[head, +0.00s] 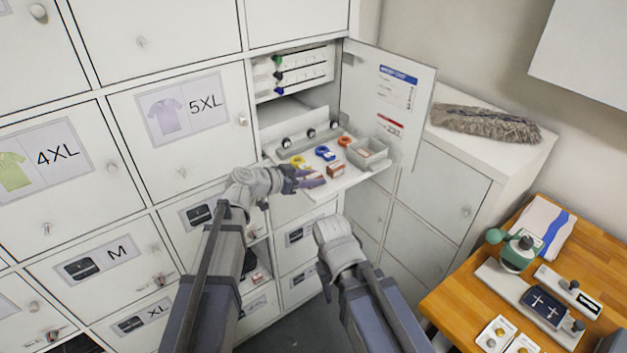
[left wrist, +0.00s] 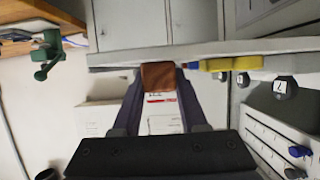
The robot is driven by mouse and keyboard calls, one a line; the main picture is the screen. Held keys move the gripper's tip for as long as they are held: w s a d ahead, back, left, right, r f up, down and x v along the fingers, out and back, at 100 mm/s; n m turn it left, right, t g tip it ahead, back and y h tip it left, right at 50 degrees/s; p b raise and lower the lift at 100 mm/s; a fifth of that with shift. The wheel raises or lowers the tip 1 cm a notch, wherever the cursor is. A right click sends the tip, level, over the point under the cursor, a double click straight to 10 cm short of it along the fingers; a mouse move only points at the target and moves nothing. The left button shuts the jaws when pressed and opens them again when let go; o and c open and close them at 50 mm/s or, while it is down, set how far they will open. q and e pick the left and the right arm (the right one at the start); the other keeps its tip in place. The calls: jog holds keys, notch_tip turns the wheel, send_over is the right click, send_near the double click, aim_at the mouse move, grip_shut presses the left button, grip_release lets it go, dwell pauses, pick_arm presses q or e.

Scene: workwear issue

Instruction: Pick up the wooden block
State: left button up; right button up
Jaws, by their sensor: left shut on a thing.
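My left gripper (head: 308,178) reaches from the left over the fold-down shelf of an open locker. Its dark fingers are shut on a small brown wooden block (left wrist: 158,76), held between the fingertips in the left wrist view.
The shelf (head: 353,180) also holds yellow (head: 298,162), blue (head: 325,153) and orange (head: 345,141) items and a grey bin (head: 367,154). The open locker door (head: 420,90) stands to the right. A wooden table (head: 465,290) with tools is at lower right.

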aim_at(312, 176)
pick_arm(q)
grip_shut()
jog(key=shift+r, duration=0.15)
notch_tip(312, 176, up, 10)
jog(key=p, duration=1)
